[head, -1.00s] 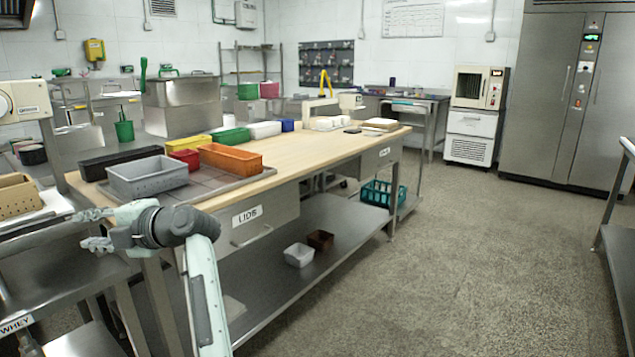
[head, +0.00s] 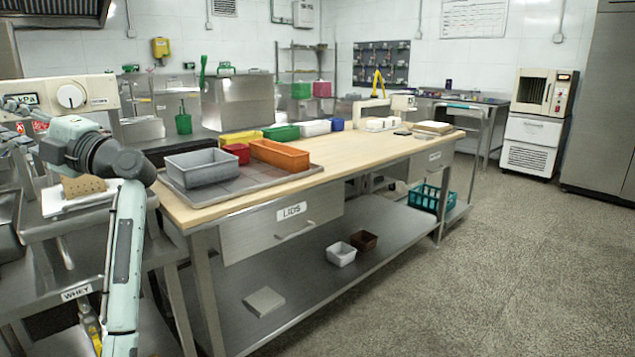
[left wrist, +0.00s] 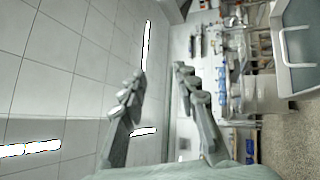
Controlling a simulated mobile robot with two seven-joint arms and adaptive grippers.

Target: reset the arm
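My left arm rises from the bottom left of the head view and bends toward the left edge, where the gripper is partly cut off and hard to make out. In the left wrist view, my left gripper (left wrist: 160,77) has its two fingers apart with nothing between them, so it is open and empty. Behind it are tiled wall, lights and room equipment, turned sideways. My right gripper is in neither view.
The wooden-topped table (head: 360,150) holds a grey bin (head: 202,168), an orange bin (head: 280,154) and other bins. The machine with a white dial (head: 70,95) stands behind my arm. Open floor (head: 480,270) lies to the right.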

